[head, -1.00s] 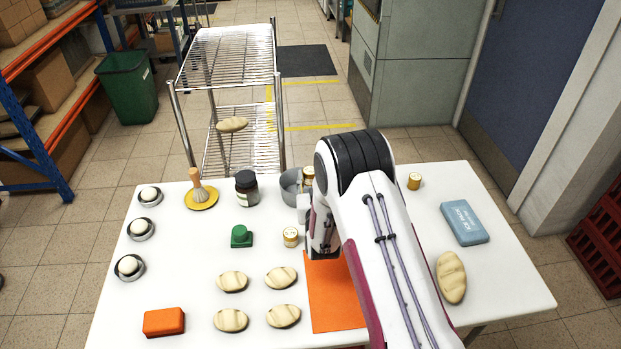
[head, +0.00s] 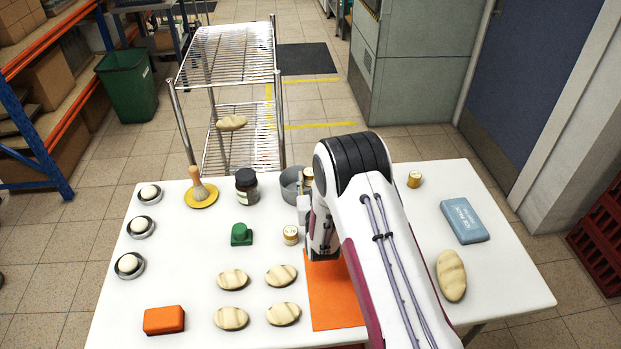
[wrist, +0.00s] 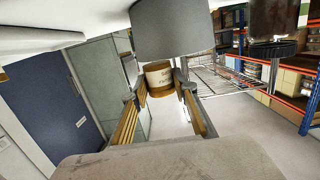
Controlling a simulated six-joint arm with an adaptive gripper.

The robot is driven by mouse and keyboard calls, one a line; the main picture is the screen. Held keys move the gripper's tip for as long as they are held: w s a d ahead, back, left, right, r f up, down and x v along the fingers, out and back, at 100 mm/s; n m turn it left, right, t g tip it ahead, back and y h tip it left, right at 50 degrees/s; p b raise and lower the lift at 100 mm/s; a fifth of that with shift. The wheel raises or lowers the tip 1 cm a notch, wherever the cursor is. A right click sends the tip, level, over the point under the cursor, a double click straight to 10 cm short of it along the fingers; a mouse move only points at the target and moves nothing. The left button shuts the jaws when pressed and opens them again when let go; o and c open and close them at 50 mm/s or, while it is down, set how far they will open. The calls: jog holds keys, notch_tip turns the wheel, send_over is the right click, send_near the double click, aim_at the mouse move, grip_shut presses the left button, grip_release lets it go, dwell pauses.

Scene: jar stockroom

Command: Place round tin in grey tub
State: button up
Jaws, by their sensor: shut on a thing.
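My gripper (wrist: 160,88) is shut on a round tin (wrist: 158,76), gold with a pale label, in the wrist view, which looks upside down. The tin also shows in the head view (head: 307,175), at the right side of the grey tub (head: 290,184). In the wrist view the tub (wrist: 172,30) is very close to the tin, its rim meeting the tin's outline. I cannot tell whether the tin is over the opening or beyond the rim. In the head view my arm hides most of the gripper and the tub's right side.
A dark jar (head: 246,185) stands just left of the tub. Another tin (head: 290,235) stands in front and one (head: 414,179) at the back right. An orange mat (head: 335,310) lies under my arm. A green block (head: 241,235) and several loaves lie at front left.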

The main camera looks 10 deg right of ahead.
jog(key=o, duration=1.1)
jog(key=shift+r, duration=0.15)
jog(key=shift+r, duration=0.5)
jog(key=s+r, duration=0.1)
jog(key=s, duration=1.1)
jog(key=shift+r, duration=0.35)
jog(key=shift+w+r, duration=0.1)
